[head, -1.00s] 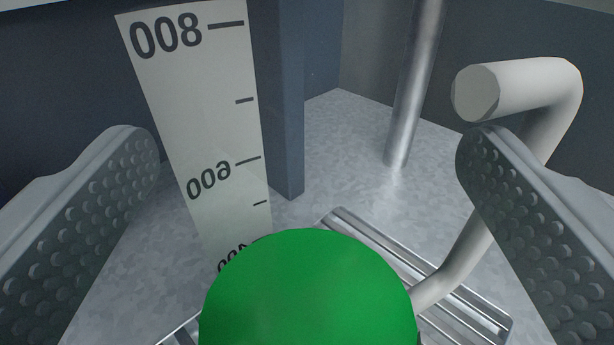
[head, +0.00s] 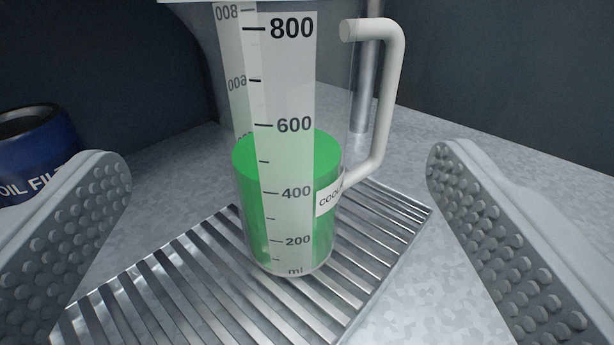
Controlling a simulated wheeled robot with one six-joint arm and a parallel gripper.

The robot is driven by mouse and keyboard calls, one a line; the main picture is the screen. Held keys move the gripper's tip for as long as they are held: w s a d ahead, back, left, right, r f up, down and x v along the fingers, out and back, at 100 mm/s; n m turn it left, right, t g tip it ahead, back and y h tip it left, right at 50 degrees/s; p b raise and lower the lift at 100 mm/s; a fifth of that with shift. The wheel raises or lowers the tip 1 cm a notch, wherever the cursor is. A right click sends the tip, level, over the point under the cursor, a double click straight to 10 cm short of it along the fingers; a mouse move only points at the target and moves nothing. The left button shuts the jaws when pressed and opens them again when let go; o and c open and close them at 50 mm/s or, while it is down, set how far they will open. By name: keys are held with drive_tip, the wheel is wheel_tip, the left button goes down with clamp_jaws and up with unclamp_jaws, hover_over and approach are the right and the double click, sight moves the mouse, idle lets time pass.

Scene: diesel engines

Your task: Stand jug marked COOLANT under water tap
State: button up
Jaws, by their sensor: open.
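The clear jug (head: 335,95) stands upright on a slatted metal grate (head: 190,290). It holds green liquid (head: 250,195) to between the 400 and 600 marks. A white label (head: 328,197) on its right side reads "COOL", the rest turned out of sight. Its white handle (head: 391,100) points right. The jug's top is cut off by the picture's edge, and no tap spout shows. My gripper (head: 280,190) is open, with one finger to the left and one to the right, both apart from the jug.
A blue oil filter (head: 35,150) stands at the far left, behind the left finger. A vertical metal pipe (head: 366,85) rises behind the handle. Speckled grey floor (head: 430,190) is clear right of the grate. Dark walls close the back.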

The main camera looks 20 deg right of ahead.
drive_tip(key=shift+s, duration=0.15)
drive_tip(key=s+r+y, duration=0.1)
drive_tip(key=s+r, duration=0.2)
drive_tip(key=s, duration=0.6)
drive_tip(key=s+d+r+n+y, duration=0.1)
drive_tip(key=s+r, duration=0.2)
drive_tip(key=s, duration=0.6)
drive_tip(key=s+d+r+n+y, duration=0.1)
drive_tip(key=s+r, duration=0.3)
drive_tip(key=s, duration=0.6)
